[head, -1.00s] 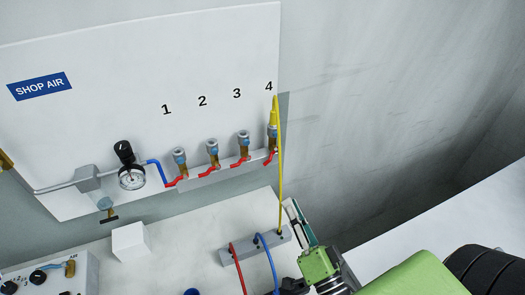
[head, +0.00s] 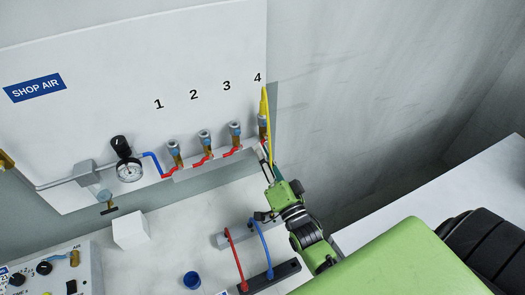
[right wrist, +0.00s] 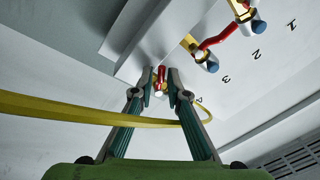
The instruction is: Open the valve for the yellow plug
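The yellow plug (head: 264,104) sits upright in the outlet marked 4, and its yellow hose hangs down in front. The red valve handle (right wrist: 161,75) under outlet 4 shows between the fingertips of my right gripper (right wrist: 160,82). The fingers are apart, one on each side of it; I cannot tell if they touch it. In the head view my right gripper (head: 267,172) is just below outlet 4 and largely hides that handle. My left gripper is not in view.
Outlets 1, 2 and 3 with red handles (head: 233,151) stand in a row to the left. A pressure gauge (head: 130,171) is farther left on the white panel. A white cube (head: 131,231), a blue cup (head: 192,281) and red and blue hoses (head: 265,250) are below.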

